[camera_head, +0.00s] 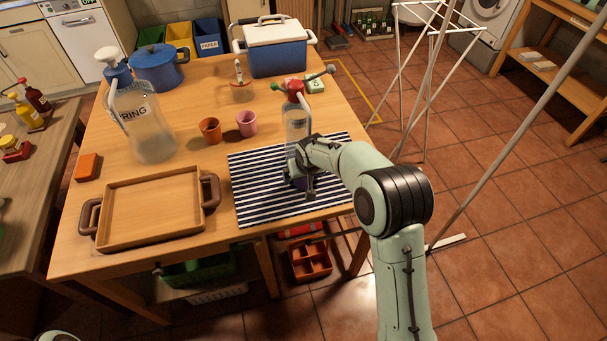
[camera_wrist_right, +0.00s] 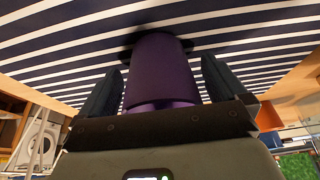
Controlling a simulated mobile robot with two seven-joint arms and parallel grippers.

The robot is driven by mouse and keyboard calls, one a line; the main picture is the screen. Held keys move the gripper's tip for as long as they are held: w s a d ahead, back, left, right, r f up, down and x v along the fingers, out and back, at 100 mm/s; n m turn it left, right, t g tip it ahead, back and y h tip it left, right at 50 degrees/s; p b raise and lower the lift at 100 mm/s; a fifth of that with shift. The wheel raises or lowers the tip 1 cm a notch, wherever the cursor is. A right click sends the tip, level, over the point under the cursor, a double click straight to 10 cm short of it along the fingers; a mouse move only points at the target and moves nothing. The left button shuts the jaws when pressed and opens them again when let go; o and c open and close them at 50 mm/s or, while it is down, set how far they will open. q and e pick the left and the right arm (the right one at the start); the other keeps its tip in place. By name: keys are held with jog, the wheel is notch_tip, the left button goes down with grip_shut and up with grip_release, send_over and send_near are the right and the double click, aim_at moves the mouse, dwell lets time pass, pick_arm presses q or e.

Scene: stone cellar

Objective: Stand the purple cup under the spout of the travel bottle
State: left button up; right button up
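The purple cup (camera_wrist_right: 160,75) stands upright on the striped mat in the right wrist view, between the two fingers of my right gripper (camera_wrist_right: 162,85). The fingers are close on both sides, with what look like narrow gaps. In the head view my right gripper (camera_head: 302,184) mostly hides the cup. My left gripper is out of view.
The striped mat (camera_head: 252,195) lies at the table's front right. A wooden tray (camera_head: 150,212), orange cup (camera_head: 210,130), pink cup (camera_head: 247,123) and large pump bottle (camera_head: 152,130) stand to the left. A blue cooler (camera_head: 276,55) is at the back.

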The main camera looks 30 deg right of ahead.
jog(key=shift+s+r, duration=0.1)
jog(key=shift+s, duration=0.05)
jog(key=shift+r, duration=0.1)
jog(key=shift+r, duration=0.25)
jog(key=s+a, duration=0.1)
jog(key=s, duration=0.3)
jog(key=s+a+b, duration=0.1)
jog(key=s, duration=0.3)
jog(key=s+a+b, duration=0.1)
jog(key=s, duration=0.3)
jog(key=shift+r, duration=0.35)
